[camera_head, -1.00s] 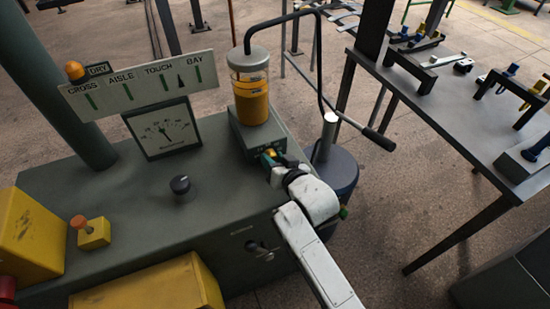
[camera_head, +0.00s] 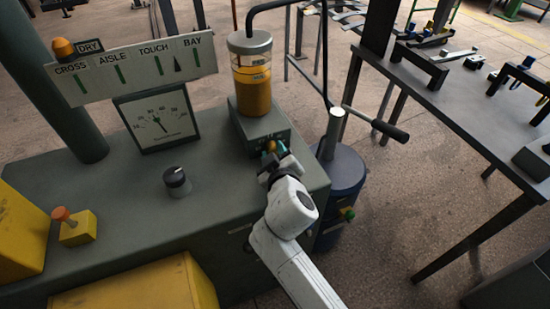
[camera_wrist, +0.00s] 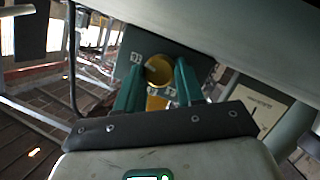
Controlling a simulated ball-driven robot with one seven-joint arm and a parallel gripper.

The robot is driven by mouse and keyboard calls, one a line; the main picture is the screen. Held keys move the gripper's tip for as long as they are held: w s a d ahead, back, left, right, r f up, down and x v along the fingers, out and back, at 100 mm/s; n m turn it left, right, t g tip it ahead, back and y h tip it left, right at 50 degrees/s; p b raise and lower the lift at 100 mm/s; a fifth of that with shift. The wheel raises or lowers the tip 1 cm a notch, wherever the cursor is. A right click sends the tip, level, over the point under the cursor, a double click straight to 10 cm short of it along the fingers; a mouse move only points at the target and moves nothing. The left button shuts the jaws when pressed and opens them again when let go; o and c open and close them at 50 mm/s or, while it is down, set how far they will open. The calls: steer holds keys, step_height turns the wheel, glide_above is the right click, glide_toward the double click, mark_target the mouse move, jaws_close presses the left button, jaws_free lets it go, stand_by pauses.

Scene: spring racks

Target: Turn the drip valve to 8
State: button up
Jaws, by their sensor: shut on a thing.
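The drip valve is a round brass knob on the dark front of a small box. In the wrist view the knob (camera_wrist: 158,71) sits between my two green fingers, with a slot or pointer line across its face. My gripper (camera_wrist: 159,84) is shut on the knob. White figures stand on the plate beside it, partly hidden by the fingers and too small to read surely. In the head view my gripper (camera_head: 272,157) meets the box (camera_head: 258,128) from the front, and covers most of the valve. A clear oil reservoir (camera_head: 252,88) with amber liquid stands on the box.
A gauge (camera_head: 162,124) and a black knob (camera_head: 177,182) are on the grey cabinet to the left. A lever with a black grip (camera_head: 390,130) and a blue drum (camera_head: 340,180) stand close to my arm's right. A dark table (camera_head: 460,105) is farther right.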

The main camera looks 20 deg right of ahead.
steer(key=shift+f+n+b, duration=0.1)
steer(key=shift+n+b, duration=0.25)
steer(key=shift+n, duration=0.15)
steer(key=o, duration=0.8)
steer(key=shift+c, duration=0.2)
steer(key=shift+s, duration=0.1)
steer(key=v, duration=1)
steer(key=shift+s+a, duration=0.3)
steer(key=shift+s, duration=0.05)
